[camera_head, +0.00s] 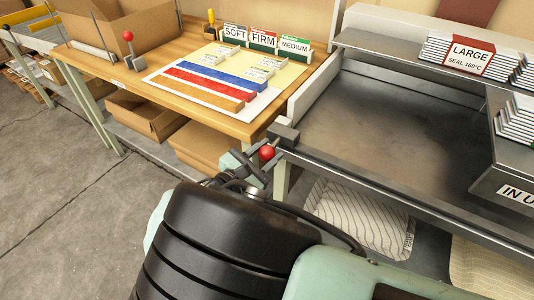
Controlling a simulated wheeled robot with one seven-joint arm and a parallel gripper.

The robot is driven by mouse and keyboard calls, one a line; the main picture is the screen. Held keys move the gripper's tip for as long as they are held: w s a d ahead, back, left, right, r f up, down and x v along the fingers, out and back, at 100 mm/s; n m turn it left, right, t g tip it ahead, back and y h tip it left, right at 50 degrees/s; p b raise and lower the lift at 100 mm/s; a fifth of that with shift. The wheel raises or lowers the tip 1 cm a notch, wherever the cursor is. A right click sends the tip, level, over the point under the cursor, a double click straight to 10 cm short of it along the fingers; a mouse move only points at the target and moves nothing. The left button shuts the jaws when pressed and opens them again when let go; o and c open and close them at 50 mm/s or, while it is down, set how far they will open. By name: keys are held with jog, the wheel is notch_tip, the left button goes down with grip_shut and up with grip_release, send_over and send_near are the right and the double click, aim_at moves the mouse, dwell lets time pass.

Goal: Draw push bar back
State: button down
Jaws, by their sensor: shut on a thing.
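The push bar seems to be the grey bar at the near left edge of the metal bed, with a dark end block (285,136). A red ball knob (267,152) sits just below that block. My gripper (258,160) is at the knob, its fingers shut around the knob or its short stem. My dark arm covers the lower middle of the view and hides part of the gripper. The metal bed (390,130) to the right is bare, with a smudged surface.
A wooden table (110,62) at left bears a cardboard box, a red-knobbed lever (129,45), coloured strips and SOFT, FIRM and MEDIUM cards. LARGE packets (466,57) stand on the shelf at right.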

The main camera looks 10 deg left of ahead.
jog(key=shift+w+a, duration=0.1)
jog(key=shift+a, duration=0.3)
jog(key=c, duration=1)
grip_release()
jog(key=shift+a, duration=0.15)
jog(key=shift+o, duration=0.2)
